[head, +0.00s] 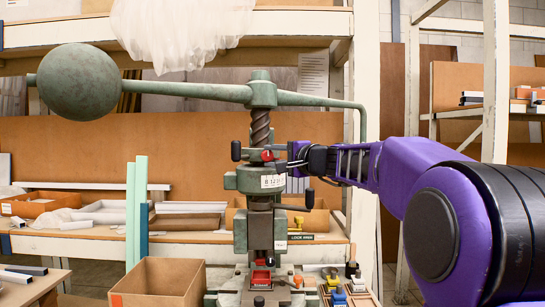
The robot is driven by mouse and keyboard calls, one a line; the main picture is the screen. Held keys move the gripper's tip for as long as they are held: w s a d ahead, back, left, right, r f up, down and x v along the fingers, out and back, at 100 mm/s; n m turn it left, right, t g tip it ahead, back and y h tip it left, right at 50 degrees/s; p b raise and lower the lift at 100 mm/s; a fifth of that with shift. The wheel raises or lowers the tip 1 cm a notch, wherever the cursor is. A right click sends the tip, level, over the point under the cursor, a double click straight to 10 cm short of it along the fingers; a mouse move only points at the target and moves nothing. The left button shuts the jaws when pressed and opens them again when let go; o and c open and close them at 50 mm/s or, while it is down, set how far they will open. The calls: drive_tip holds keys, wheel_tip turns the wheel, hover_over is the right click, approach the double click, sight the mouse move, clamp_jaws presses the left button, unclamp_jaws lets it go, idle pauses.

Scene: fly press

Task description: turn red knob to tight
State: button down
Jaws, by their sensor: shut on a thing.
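The green fly press (258,180) stands in the middle of the head view, with a screw spindle and a long ball-ended arm on top. A small red knob (267,155) shows on its collar, just under the spindle. My gripper (283,154) reaches in from the right at the height of this knob and is shut on it. The fingers are small and partly lost against the dark parts around them. The knob's turn and any tight mark are too small to read.
A cardboard box (158,283) stands at the lower left beside the press. A red block (261,279) sits low on the press bed. Small coloured parts lie in a tray (362,300) at the lower right. The heavy ball (79,82) hangs out to the upper left.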

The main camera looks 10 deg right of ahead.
drive_tip(key=shift+m, duration=0.3)
drive_tip(key=c, duration=0.5)
unclamp_jaws()
